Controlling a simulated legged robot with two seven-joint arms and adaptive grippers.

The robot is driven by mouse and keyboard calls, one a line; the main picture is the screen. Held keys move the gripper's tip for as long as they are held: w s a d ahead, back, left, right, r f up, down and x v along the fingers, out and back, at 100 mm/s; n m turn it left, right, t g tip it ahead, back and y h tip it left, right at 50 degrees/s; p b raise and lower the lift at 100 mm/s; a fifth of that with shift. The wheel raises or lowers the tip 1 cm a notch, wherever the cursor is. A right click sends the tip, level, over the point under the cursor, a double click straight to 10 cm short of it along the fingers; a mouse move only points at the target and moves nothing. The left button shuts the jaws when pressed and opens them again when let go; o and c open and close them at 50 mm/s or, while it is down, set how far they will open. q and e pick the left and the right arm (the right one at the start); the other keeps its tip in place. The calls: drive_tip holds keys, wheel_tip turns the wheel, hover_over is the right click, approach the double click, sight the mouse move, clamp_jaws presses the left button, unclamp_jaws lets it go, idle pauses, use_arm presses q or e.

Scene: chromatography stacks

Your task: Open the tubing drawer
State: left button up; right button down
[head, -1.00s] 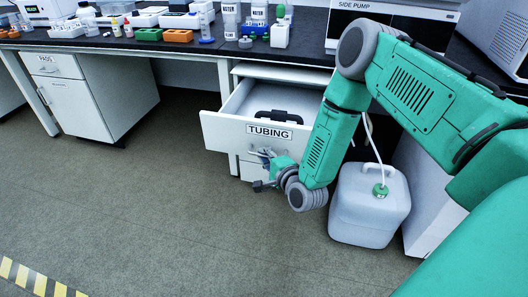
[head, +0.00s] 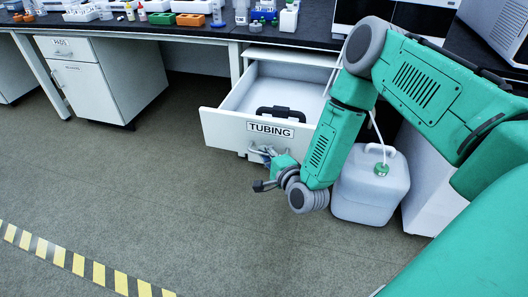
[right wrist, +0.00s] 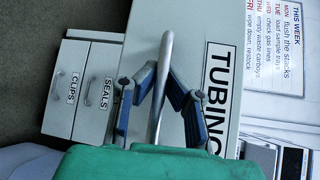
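The white tubing drawer (head: 222,128) is pulled well out from under the bench, with its label facing me. A black object (head: 275,112) lies inside it. My right gripper (head: 264,155) is at the front of this drawer, below the label. In the right wrist view, the drawer front (right wrist: 192,45) stands on edge, and its grey bar handle (right wrist: 164,52) runs between the two blue-padded fingers. The fingertips of my right gripper (right wrist: 161,78) close in on the bar from both sides. My left gripper is not in view.
A white carboy (head: 370,195) with a tube stands on the floor right of my right gripper. Drawers marked clips (right wrist: 70,88) and seals (right wrist: 95,90) show in the right wrist view. The floor (head: 150,190) to the left is clear. Bottles and racks stand on the bench (head: 205,33).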

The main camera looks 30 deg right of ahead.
drive_tip(key=c, duration=1.6)
unclamp_jaws()
drive_tip(key=shift+d+f, duration=0.1)
drive_tip(key=shift+d, duration=0.05)
drive_tip(key=shift+s, duration=0.1)
drive_tip(key=shift+s, duration=0.35)
drive_tip(key=s, duration=0.3)
drive_tip(key=s+r, duration=0.1)
drive_tip(key=s, duration=0.7)
drive_tip(key=shift+a+r, duration=0.25)
drive_tip(key=shift+a, duration=0.15)
drive_tip(key=shift+w, duration=0.1)
